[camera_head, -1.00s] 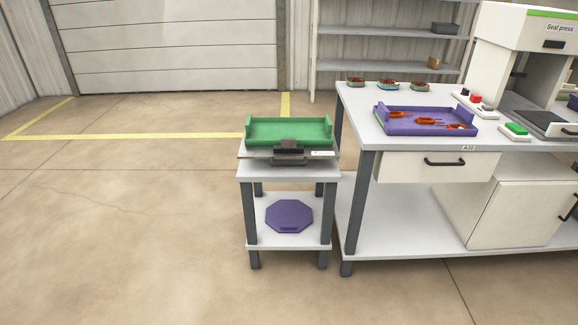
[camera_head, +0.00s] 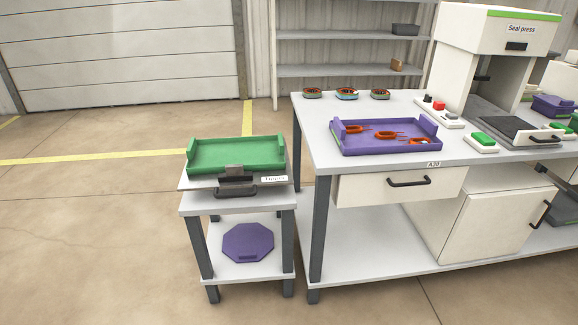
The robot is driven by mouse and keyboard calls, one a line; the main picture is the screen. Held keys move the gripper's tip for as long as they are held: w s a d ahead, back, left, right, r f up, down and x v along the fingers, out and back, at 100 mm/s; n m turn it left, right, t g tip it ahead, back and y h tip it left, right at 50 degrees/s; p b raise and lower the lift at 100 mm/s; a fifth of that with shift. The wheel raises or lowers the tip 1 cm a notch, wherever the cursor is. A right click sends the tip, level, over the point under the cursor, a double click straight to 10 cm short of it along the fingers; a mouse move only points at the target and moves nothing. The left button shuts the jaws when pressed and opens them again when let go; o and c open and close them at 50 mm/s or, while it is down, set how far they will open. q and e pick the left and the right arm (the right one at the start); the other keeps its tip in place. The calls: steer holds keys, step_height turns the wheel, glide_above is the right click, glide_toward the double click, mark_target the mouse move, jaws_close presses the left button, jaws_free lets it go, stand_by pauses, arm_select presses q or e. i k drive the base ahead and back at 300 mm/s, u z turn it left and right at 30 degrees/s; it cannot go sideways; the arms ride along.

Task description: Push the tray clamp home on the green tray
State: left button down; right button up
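The green tray (camera_head: 215,155) sits on a grey plate on top of a small stand at the left of the workbench. The tray clamp (camera_head: 235,173), a dark grey block, is at the tray's front edge, above a black handle (camera_head: 236,191). I cannot tell how far the clamp is pushed in. A white label (camera_head: 274,178) is on the plate to the right of the clamp. Neither of my grippers is in view.
The workbench (camera_head: 315,150) stands close to the right of the stand. It carries a purple tray (camera_head: 375,150) with orange parts, several wire coils (camera_head: 346,94), buttons and a seal press (camera_head: 495,40). A purple octagonal lid (camera_head: 248,242) lies on the stand's lower shelf. Floor at left is clear.

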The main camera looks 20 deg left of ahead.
mark_target(234, 172)
steer(key=u, duration=0.05)
steer(key=i, duration=1.05)
steer(key=u, duration=0.55)
